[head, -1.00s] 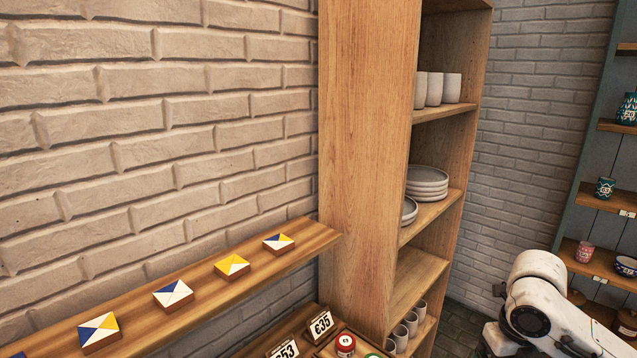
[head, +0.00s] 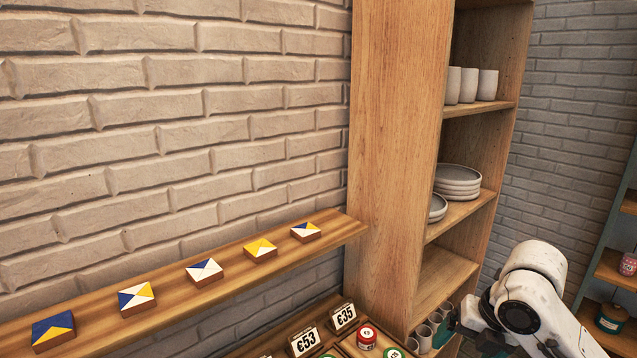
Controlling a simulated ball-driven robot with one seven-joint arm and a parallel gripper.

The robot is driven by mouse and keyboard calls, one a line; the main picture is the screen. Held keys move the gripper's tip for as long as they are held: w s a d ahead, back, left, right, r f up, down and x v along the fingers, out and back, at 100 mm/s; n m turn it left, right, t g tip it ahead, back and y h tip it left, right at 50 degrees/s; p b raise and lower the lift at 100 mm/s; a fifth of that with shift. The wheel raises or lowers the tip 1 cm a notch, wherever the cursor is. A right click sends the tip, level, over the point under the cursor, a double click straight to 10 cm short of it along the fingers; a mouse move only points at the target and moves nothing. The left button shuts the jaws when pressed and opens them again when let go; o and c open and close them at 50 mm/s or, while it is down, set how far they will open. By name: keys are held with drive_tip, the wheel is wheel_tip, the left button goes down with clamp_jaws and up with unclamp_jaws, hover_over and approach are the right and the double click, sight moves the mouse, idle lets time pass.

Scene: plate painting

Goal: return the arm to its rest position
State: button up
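My arm (head: 535,300) shows at the lower right as a white, scuffed rounded link with a dark round joint cap. It is folded low, in front of the wooden shelf unit (head: 400,150).
A wall shelf (head: 175,286) with several painted tiles (head: 260,250) runs along the brick wall. The shelf unit holds grey plates (head: 458,180) and white cups (head: 468,86). Price signs (head: 304,342) and paint pots (head: 367,335) stand below. Another shelf rack (head: 612,270) is at right.

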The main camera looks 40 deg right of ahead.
drive_tip(key=w+a+f+m+t+y+b, duration=0.2)
drive_tip(key=w+a+f+m+t+b, duration=0.15)
drive_tip(key=w+a+m, duration=0.85)
drive_tip(key=s+a+f+m+b, duration=0.1)
drive_tip(key=s+a+f+m, duration=0.1)
drive_tip(key=s+a+f, duration=0.1)
drive_tip(key=s+a+f+m+g+b, duration=0.1)
drive_tip(key=s+a+f+m, duration=0.1)
drive_tip(key=s+a+f, duration=0.2)
drive_tip(key=s+a+f+m+g+b, duration=0.1)
drive_tip(key=s+a+f+m, duration=0.2)
drive_tip(key=f, duration=0.6)
drive_tip(key=shift+s+a+g, duration=0.15)
drive_tip(key=shift+a, duration=0.4)
drive_tip(key=shift+s+a+g, duration=0.1)
drive_tip(key=shift+s+a, duration=0.05)
drive_tip(key=shift+a, duration=0.35)
drive_tip(key=s+d+f+m+g+h+b, duration=0.1)
drive_tip(key=s+f+m, duration=0.2)
drive_tip(key=s, duration=0.3)
drive_tip(key=s+d+f+m+g+h, duration=0.1)
drive_tip(key=s+d+f+m+g, duration=0.1)
drive_tip(key=s+f, duration=0.4)
drive_tip(key=shift+s+d+m+b, duration=0.2)
drive_tip(key=shift+s+m+b, duration=0.2)
drive_tip(key=shift+s, duration=0.3)
